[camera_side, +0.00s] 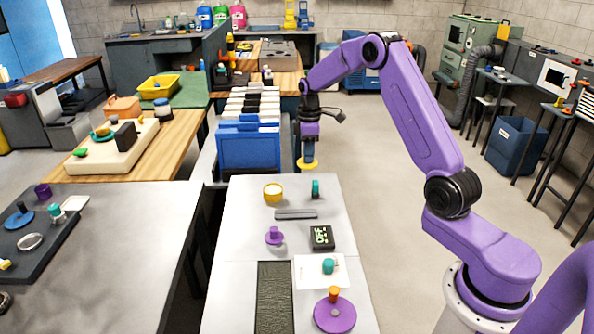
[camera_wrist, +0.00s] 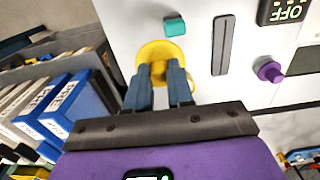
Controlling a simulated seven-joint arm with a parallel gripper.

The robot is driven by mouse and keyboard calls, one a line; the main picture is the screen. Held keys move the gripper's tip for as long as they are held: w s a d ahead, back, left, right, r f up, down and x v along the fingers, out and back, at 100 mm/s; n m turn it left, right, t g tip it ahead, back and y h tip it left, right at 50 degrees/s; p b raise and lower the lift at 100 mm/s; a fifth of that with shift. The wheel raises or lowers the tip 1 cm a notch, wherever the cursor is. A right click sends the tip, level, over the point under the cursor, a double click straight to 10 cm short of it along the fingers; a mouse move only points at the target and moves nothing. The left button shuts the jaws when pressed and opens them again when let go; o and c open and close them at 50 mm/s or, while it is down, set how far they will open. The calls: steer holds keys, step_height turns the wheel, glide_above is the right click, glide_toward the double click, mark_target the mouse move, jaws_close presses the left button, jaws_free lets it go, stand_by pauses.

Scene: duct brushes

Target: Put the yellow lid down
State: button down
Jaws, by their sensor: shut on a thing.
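The yellow lid (camera_side: 306,165) is a round disc held level at the end of my gripper (camera_side: 308,155). It hangs above the far end of the light grey bench (camera_side: 240,230). In the wrist view, the lid (camera_wrist: 157,48) shows beyond the fingertips, and my gripper (camera_wrist: 160,73) is shut on its knob. A round yellow-rimmed container with a pale top (camera_side: 273,192) stands on the bench, nearer the side camera and left of the lid. In the wrist view, it seems mostly hidden behind the lid and fingers.
A teal block (camera_side: 315,188) stands right of the container. A grey bar (camera_side: 296,214), a purple knobbed piece (camera_side: 274,236) and a black display box (camera_side: 321,237) lie nearer the side camera. Blue binders (camera_side: 248,145) stand left of my gripper. Bare bench surface lies between these.

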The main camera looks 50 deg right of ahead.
steer(key=w+f, duration=0.2)
steer(key=w+d+f, duration=0.1)
steer(key=w+f, duration=0.3)
steer(key=shift+d+f, duration=0.25)
steer(key=shift+d, duration=0.05)
steer(key=shift+f, duration=1.55)
steer(key=c, duration=1)
jaws_free()
steer(key=shift+f, duration=0.1)
